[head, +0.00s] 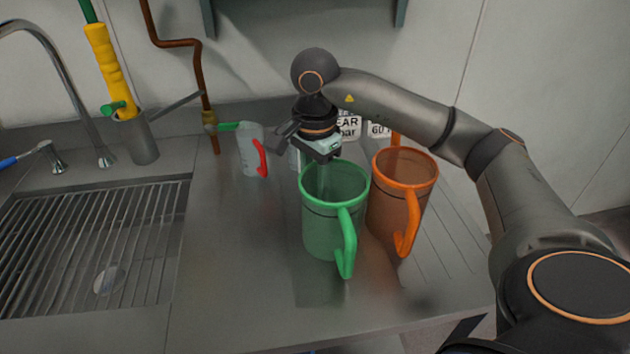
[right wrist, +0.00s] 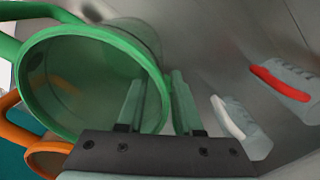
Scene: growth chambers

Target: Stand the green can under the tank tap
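The green can (head: 318,225) stands upright on the steel worktop, right of the sink, its handle toward me. It also shows in the right wrist view (right wrist: 62,42). My right gripper (right wrist: 158,85) is at the can's far rim, pointing down. One finger is inside the can's mouth and the other outside, with a visible gap around the wall. My left gripper is not in view. A brown pipe with a brass fitting (head: 209,119) comes down the back wall, with a green lever (head: 228,127) beside it. I cannot tell whether this is the tank tap.
An orange can (head: 395,215) stands close right of the green can. A jug with a red handle (head: 250,152) stands left, behind. A white-handled jug (right wrist: 255,140) is near my right gripper. The sink grate (head: 95,240) is at left; the worktop between is clear.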

